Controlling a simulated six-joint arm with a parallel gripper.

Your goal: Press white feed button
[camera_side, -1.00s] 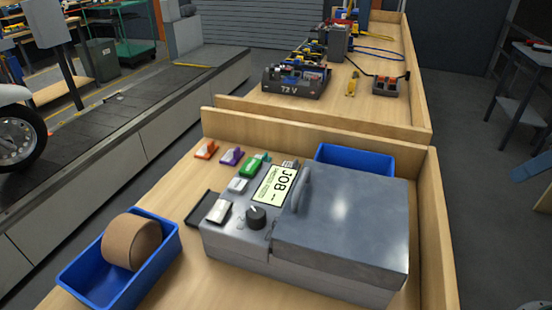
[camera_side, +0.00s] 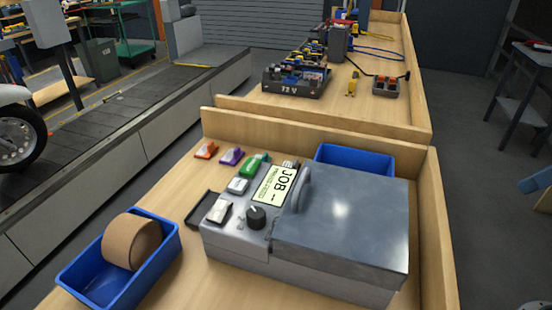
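A grey machine (camera_side: 340,225) with a lidded top stands on the wooden bench. On its left side is a small white button (camera_side: 238,185) in front of a green one (camera_side: 254,166). A larger white rocker-like key (camera_side: 219,211) sits nearer the front, beside a raised black flap (camera_side: 204,206). I cannot read which white one is the feed button. A JOB display (camera_side: 274,187) and a black knob (camera_side: 257,217) are to their right. Nothing touches the buttons. My gripper is not in view.
An orange key (camera_side: 206,150) and a purple key (camera_side: 231,156) lie behind the white button. A blue bin (camera_side: 75,272) with a brown roll (camera_side: 131,241) stands front left. Another blue bin (camera_side: 355,159) is behind the machine. Wooden walls edge the bench at back and right.

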